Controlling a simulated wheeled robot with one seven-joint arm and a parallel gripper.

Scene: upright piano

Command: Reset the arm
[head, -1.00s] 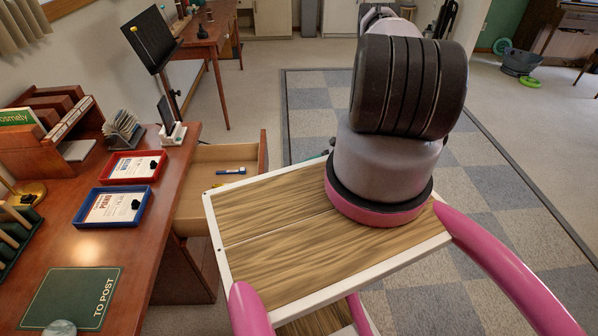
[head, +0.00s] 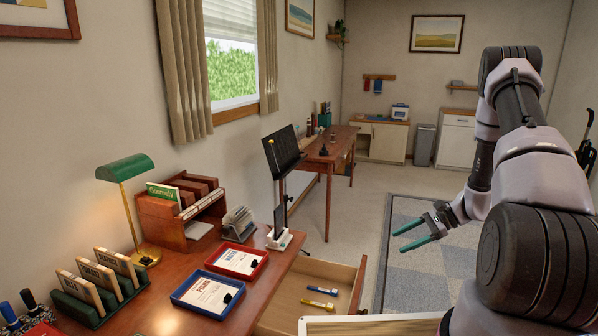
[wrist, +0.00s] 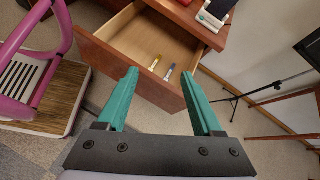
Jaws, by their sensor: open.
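My gripper (head: 399,240) hangs in the air at the middle right of the head view, past the open desk drawer (head: 358,287). Its two green fingers are spread apart with nothing between them. In the wrist view my gripper (wrist: 160,75) is also open and empty, and its fingers point towards the drawer (wrist: 118,62). My arm reaches up and bends down to the gripper on the right of the head view.
A yellow item (head: 318,303) and a blue item (head: 322,290) lie in the drawer. The desk (head: 150,300) holds a red tray (head: 237,261), a blue tray (head: 208,294) and a green lamp (head: 126,168). A black stand (head: 283,150) rises behind. The checked rug (head: 410,270) looks clear.

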